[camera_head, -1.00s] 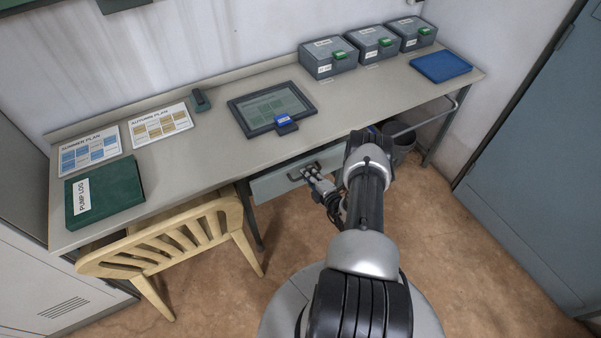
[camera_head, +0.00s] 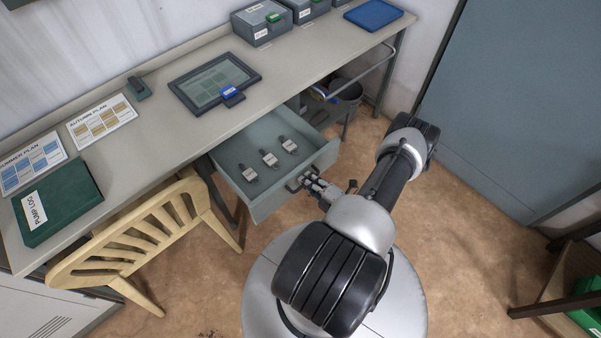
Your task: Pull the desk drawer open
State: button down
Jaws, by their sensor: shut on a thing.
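The desk drawer (camera_head: 272,166) stands pulled well out from under the desk (camera_head: 172,128). Its inside shows, with three small tagged metal items (camera_head: 269,159) lying in a row on its floor. My gripper (camera_head: 308,184) is at the drawer's front face, shut on the dark drawer handle (camera_head: 294,184). The fingers partly hide the handle. My arm reaches to it from the right.
A wooden chair (camera_head: 143,233) stands left of the drawer, close to it. A bin (camera_head: 345,92) is under the desk's right end. A tablet (camera_head: 213,83), a green pump log (camera_head: 57,202) and grey boxes (camera_head: 262,22) are on the desk.

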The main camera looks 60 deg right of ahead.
jog(key=shift+v, duration=0.75)
jog(key=shift+d, duration=0.1)
jog(key=c, duration=1.7)
grip_release()
jog(key=shift+f, duration=0.1)
jog(key=shift+s, duration=0.1)
jog(key=v, duration=1.2)
